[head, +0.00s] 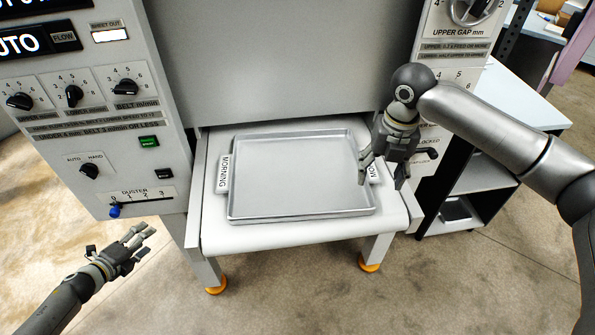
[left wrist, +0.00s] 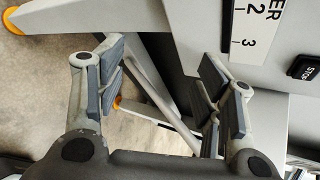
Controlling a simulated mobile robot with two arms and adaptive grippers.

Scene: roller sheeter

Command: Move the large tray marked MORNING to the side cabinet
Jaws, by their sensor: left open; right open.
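The large grey metal tray (head: 295,175) lies flat and empty on the machine's white outfeed table (head: 290,234). A label reading MORNING (head: 223,174) is at its left side; a label at its right side (head: 373,172) is partly hidden by my right gripper, with only its last letters showing. My right gripper (head: 385,178) is open at the tray's right edge, over that label; I cannot tell whether it touches. My left gripper (head: 148,240) is open and empty, left of the table and apart from the tray. In the left wrist view its open fingers (left wrist: 155,85) hold nothing.
The control panel (head: 90,110) with knobs and a DUSTER slider stands left of the table. A white-topped cabinet (head: 520,105) with dark open shelves stands to the right. The table's legs have orange feet (head: 216,287). The floor in front is clear.

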